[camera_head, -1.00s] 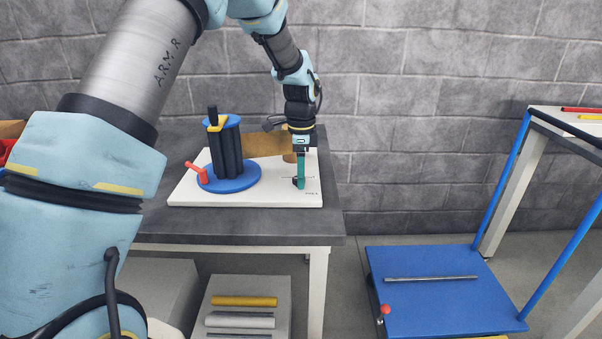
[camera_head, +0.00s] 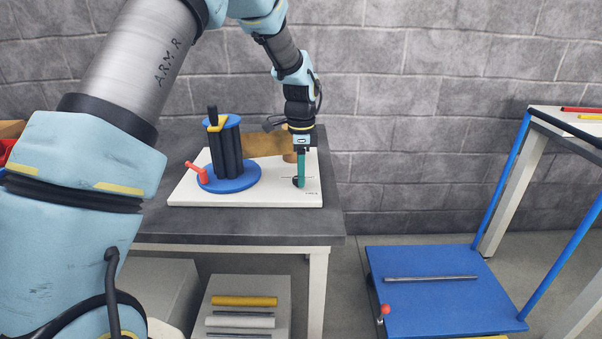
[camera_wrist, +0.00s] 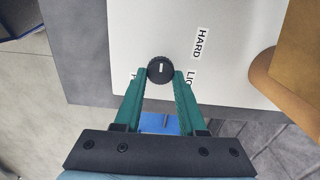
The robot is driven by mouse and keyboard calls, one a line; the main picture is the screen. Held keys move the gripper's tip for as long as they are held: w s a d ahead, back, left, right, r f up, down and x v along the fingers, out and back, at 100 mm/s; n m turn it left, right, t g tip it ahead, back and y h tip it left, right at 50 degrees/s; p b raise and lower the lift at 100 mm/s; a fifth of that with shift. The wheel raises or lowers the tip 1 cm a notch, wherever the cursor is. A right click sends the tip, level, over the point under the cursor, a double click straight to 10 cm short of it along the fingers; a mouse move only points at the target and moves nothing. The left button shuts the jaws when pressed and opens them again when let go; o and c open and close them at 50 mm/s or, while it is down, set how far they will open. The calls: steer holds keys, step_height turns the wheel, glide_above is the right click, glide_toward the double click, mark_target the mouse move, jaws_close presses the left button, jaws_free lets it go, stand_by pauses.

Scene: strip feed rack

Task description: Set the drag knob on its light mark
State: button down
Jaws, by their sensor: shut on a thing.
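The drag knob (camera_wrist: 160,70) is a black ridged dial with a white pointer line, on a white board. In the wrist view it sits between the tips of the two green fingers of my gripper (camera_wrist: 161,76), which is shut on it. The pointer line runs nearly straight up and down in that picture. The printed words HARD and a partly covered label starting LIG (camera_wrist: 193,76) lie to the right of the knob. Another label at the left is mostly hidden by a finger. In the head view my gripper (camera_head: 300,184) points down at the board's right part, and the knob is small there.
The white board (camera_head: 250,199) lies on a dark-topped table (camera_head: 240,228). A blue reel stand with black posts (camera_head: 227,155) and a red handle (camera_head: 197,172) stands left of my gripper. A blue platform (camera_head: 440,300) is at the right.

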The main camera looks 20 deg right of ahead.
steer(key=n+p, duration=0.1)
steer(key=n, duration=0.5)
steer(key=shift+w, duration=0.15)
steer(key=shift+w+n+p, duration=0.1)
steer(key=shift+n+p, duration=0.25)
steer(key=shift+n, duration=2.35)
steer(key=shift+c, duration=2.4)
jaws_free()
steer(key=shift+r, duration=0.1)
step_height(320, 180, up, 11)
steer(key=b, duration=0.1)
steer(key=shift+f+b, duration=0.2)
steer(key=shift+b, duration=0.15)
